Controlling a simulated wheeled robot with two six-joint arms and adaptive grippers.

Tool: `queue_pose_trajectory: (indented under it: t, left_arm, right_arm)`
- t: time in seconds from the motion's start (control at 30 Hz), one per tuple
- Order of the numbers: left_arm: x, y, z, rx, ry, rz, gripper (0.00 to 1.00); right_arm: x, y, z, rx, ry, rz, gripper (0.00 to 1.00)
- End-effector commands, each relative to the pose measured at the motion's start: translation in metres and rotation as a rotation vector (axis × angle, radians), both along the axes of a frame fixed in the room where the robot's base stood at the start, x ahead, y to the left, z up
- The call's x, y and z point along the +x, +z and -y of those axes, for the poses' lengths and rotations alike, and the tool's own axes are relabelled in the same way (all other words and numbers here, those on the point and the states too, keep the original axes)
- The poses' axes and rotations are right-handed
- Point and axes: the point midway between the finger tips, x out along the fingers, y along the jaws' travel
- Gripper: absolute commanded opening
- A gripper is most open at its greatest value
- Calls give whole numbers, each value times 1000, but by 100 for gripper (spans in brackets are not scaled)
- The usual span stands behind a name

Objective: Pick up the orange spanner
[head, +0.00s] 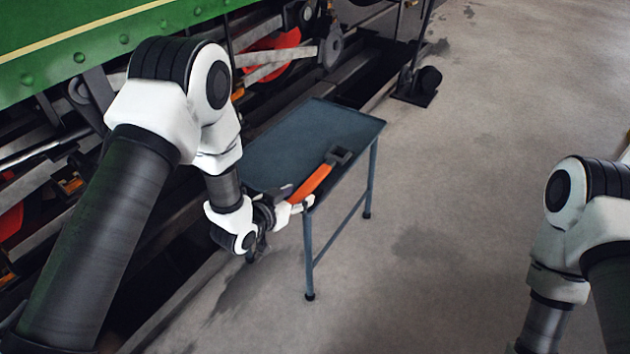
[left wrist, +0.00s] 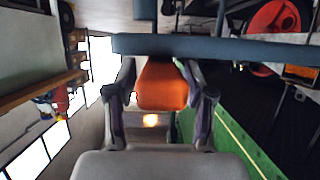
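The orange spanner (head: 313,183) lies slanting across the blue-grey table (head: 322,115), its dark jaw end (head: 338,156) over the tabletop. Its orange handle reaches the near edge. My left gripper (head: 300,203) is at that handle end. In the left wrist view the orange handle (left wrist: 162,85) sits between the two fingers (left wrist: 161,100), with the fingertips close against its sides. The gripper looks shut on it. The spanner's jaw is hidden in the wrist view behind the table edge (left wrist: 220,48). My right arm shows at the right, but its gripper is out of view.
The green steam tram (head: 60,45) with its rods and red wheel (head: 275,50) stands close behind and left of the table. A dark stand with a black base (head: 413,92) is beyond the table. The concrete floor (head: 450,200) to the right is clear.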

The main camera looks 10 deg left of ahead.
Motion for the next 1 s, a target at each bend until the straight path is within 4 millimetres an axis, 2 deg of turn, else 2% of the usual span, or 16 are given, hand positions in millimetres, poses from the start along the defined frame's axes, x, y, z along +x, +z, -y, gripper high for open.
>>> queue_pose_trajectory:
  t: [0.03, 0.1, 0.13, 0.57, 0.87, 1.0]
  left_arm:
    - [0, 0, 0, 0, 0, 0, 28]
    - [0, 0, 0, 0, 0, 0, 3]
    - [0, 0, 0, 0, 0, -1, 0]
    - [0, 6, 0, 0, 0, 1, 0]
    - [0, 43, 0, -1, 0, 3, 0]
    - [-30, 40, 1, -2, 0, -5, 0]
  right_arm:
    - [0, 0, 0, 0, 0, 0, 40]
    - [0, 0, 0, 0, 0, 0, 40]
    - [0, 0, 0, 0, 0, 0, 40]
    - [0, 3, 0, 0, 0, 0, 40]
    - [0, 23, 0, 0, 0, 0, 40]
    - [0, 28, 0, 0, 0, 0, 40]
